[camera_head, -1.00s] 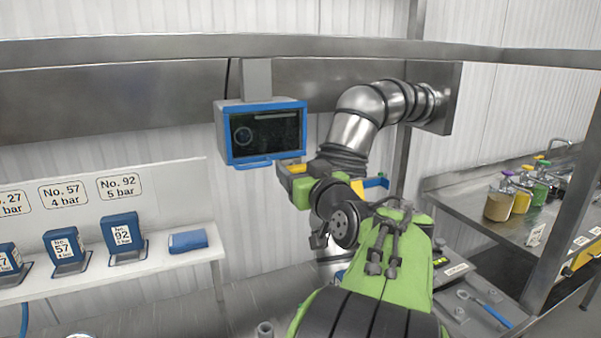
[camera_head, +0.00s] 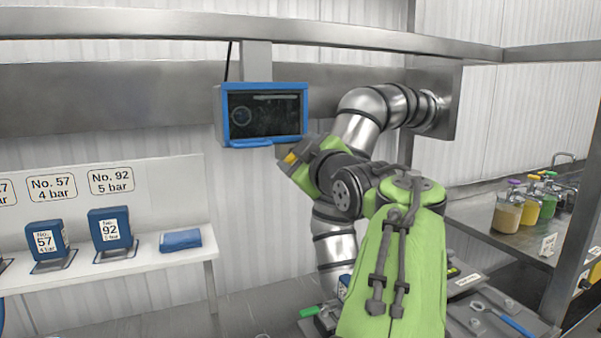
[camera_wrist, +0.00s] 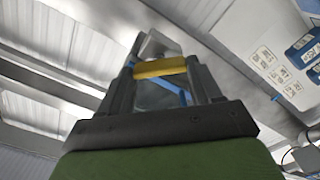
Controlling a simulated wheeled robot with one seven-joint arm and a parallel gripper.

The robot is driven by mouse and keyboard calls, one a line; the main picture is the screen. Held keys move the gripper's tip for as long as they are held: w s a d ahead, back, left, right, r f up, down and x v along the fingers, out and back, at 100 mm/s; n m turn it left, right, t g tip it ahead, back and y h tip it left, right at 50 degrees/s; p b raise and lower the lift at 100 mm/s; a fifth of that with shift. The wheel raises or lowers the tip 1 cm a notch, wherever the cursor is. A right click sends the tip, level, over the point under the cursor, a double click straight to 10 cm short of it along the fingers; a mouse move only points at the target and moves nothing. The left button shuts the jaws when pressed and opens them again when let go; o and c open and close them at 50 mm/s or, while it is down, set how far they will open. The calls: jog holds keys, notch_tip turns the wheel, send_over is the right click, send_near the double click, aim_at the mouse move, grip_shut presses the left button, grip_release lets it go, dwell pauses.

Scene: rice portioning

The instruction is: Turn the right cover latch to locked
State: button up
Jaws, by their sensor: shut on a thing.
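My gripper (camera_head: 303,151) is in the middle of the head view, just below the blue-framed screen and left of the steel pipe. A yellow bar (camera_head: 290,158) shows at its dark fingers. In the wrist view, the dark fingers of my gripper (camera_wrist: 160,72) are on both sides of the yellow bar (camera_wrist: 160,67), and they are shut on it. A thin blue strip shows behind the bar. I cannot tell whether this bar is part of the right cover latch. I cannot make out the latch or its position. My green arm hides much of the middle and lower right.
The blue-framed screen (camera_head: 264,113) is close above my gripper. The steel pipe (camera_head: 352,132) bends down behind my arm. A shelf (camera_head: 150,262) with blue packs is at left. A side counter (camera_head: 475,211) with several bottles is at right. A green handle (camera_head: 309,311) shows low in the middle.

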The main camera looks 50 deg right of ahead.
jog(key=n+b, duration=0.1)
jog(key=n, duration=0.2)
jog(key=n+b, duration=0.2)
jog(key=n, duration=0.1)
jog(key=n+b, duration=0.2)
jog(key=n, duration=0.1)
jog(key=shift+f, duration=0.25)
jog(key=shift+n, duration=0.3)
jog(key=o, duration=1.1)
jog(key=shift+a, duration=0.1)
jog(key=shift+c, duration=0.2)
jog(key=v, duration=1.5)
jog(key=shift+s+a, duration=0.15)
jog(key=shift+s, duration=0.15)
